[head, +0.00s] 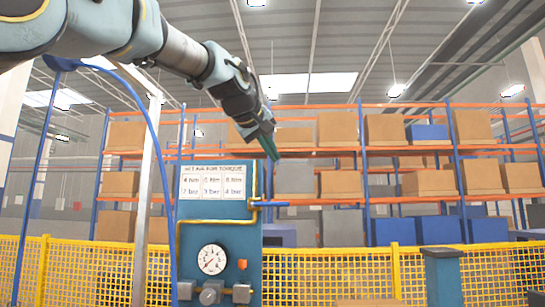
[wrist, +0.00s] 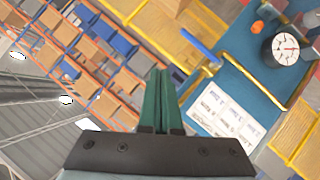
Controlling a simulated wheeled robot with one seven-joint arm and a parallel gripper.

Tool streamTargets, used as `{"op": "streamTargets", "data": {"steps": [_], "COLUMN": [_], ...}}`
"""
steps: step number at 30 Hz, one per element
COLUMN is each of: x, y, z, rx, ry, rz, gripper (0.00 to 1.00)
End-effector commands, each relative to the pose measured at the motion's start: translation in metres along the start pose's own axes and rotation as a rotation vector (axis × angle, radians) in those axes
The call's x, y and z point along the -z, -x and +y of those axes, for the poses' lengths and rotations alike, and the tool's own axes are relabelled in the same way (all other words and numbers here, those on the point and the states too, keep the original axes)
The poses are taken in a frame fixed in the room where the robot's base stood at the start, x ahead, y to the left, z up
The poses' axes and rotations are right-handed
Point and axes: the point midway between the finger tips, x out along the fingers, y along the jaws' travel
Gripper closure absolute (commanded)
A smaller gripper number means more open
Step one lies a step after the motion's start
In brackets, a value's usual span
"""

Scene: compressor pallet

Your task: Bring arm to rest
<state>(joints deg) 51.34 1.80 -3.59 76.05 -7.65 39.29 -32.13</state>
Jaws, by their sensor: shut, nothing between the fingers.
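My gripper (head: 271,148) is raised in the head view, at the end of my arm, which reaches in from the upper left. Its green fingers point down and to the right, near the upper right corner of a blue panel (head: 215,265). In the wrist view my gripper (wrist: 160,72) has its two green fingers together, with nothing between them. The panel (wrist: 245,85) lies to the right of the fingers there. I cannot tell how far the fingertips are from the panel.
The panel carries a gauge (head: 212,259), a label sheet (head: 214,181), a yellow pipe (head: 178,245) and a blue-handled valve (head: 268,204). A blue hose (head: 160,150) hangs at left. Behind stand a yellow mesh fence (head: 345,273) and racks with boxes (head: 338,128). A blue post (head: 442,275) stands right.

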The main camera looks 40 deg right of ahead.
Motion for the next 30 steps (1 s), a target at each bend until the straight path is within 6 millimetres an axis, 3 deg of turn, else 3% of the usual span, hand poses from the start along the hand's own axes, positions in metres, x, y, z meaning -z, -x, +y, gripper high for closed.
{"op": "streamTargets", "data": {"steps": [10, 14, 17, 22, 26, 30], "x": [0.000, -0.003, -0.010, -0.035, -0.066, -0.110], "y": [-0.001, -0.010, -0.024, -0.037, -0.032, -0.013], "z": [-0.002, -0.030, -0.082, -0.202, -0.293, -0.383], "rx": [0.003, 0.049, 0.131, 0.308, 0.434, 0.556], "ry": [0.000, -0.002, -0.008, -0.016, -0.012, 0.004], "rz": [-0.001, -0.009, -0.027, -0.084, -0.144, -0.225], "gripper": [1.00, 1.00, 1.00, 1.00, 1.00, 1.00]}}
